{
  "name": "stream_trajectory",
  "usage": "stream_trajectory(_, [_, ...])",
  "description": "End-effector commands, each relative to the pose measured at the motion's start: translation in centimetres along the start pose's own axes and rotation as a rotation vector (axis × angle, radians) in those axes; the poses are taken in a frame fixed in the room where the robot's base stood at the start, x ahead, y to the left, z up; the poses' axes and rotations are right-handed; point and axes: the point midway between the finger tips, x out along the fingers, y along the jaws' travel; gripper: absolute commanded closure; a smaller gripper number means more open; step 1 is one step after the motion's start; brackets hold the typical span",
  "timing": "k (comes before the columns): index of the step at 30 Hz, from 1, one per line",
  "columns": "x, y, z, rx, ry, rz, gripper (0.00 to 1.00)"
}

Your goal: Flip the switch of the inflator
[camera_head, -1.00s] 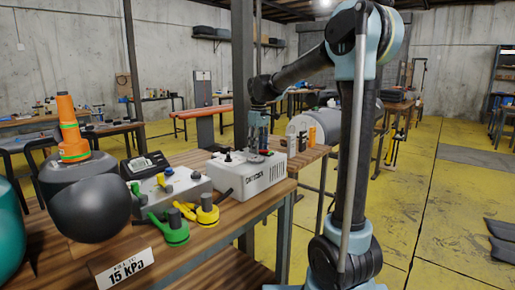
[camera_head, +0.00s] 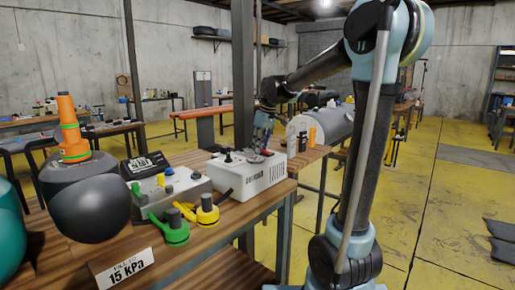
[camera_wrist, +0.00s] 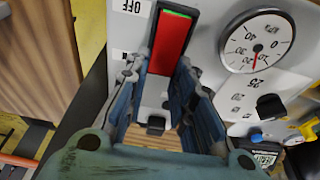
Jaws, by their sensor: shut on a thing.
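The inflator (camera_head: 246,178) is a white box on the wooden workbench, with knobs and a gauge on top. Its switch (camera_wrist: 171,42) is a red rocker with a green strip at one end, seen close up in the wrist view. An "OFF" label (camera_wrist: 132,7) is beside that green end. My gripper (camera_wrist: 163,68) is at the switch, with one finger on each side of its lower part, shut on it. In the head view my gripper (camera_head: 262,148) is at the inflator's top, and the switch is mostly hidden there.
A round gauge (camera_wrist: 257,40) and a black knob (camera_wrist: 270,105) are beside the switch. Left of the inflator are a grey box (camera_head: 172,190), green and yellow valve fittings (camera_head: 207,211), and a "15 kPa" sign (camera_head: 124,269).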

Motion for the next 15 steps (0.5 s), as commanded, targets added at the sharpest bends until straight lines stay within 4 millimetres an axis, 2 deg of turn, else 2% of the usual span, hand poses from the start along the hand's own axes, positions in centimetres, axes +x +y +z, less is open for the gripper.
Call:
stream_trajectory(6, [-0.26,0.3,0.35,0.002,0.075,0.007,1.0])
stream_trajectory(15, [-0.29,0.37,0.33,0.001,0.081,0.008,1.0])
